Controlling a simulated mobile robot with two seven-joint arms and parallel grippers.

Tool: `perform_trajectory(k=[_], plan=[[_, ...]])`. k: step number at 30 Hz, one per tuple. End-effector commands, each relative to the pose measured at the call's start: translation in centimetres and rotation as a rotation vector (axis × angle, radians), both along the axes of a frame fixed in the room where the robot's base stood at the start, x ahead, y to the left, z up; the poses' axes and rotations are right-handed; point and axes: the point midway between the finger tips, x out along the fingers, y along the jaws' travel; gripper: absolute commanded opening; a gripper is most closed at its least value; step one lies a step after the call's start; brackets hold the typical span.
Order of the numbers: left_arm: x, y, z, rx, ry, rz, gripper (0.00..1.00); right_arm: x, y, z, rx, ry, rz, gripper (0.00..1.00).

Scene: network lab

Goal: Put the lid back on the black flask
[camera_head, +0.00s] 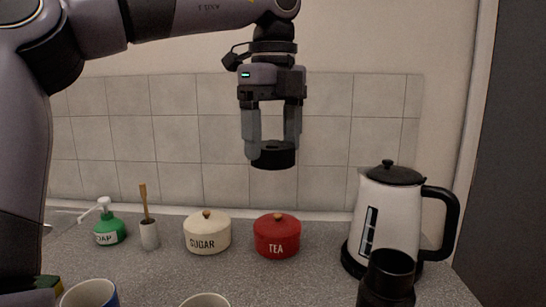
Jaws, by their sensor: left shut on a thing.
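My left gripper (272,148) points down in the upper middle of the head view, shut on a round black lid (273,158). It holds the lid in the air above the red tea jar, well clear of the counter. The black flask (387,281) stands upright at the lower right with its dark mouth open; its lower part is cut off by the picture edge. The lid is up and to the left of the flask, apart from it. My right gripper is not in view.
A white kettle (385,219) with a black handle stands just behind the flask. A red tea jar (277,236), a cream sugar jar (207,233), a brush holder (149,235) and a green soap bottle (110,229) line the back. Mugs (89,294) (205,300) stand in front.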

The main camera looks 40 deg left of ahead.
Motion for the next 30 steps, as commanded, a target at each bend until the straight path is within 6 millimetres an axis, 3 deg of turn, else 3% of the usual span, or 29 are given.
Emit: perform_trajectory(k=[6,25,30], plan=[[0.0,0.0,1.0,0.0,0.0,0.001,0.43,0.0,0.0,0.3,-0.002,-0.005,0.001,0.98],[0.0,0.0,1.0,0.0,-0.001,0.001,0.43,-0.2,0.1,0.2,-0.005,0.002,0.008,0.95],[0.0,0.0,2.4,0.0,-0.001,0.001,0.43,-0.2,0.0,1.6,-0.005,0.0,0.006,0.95]])
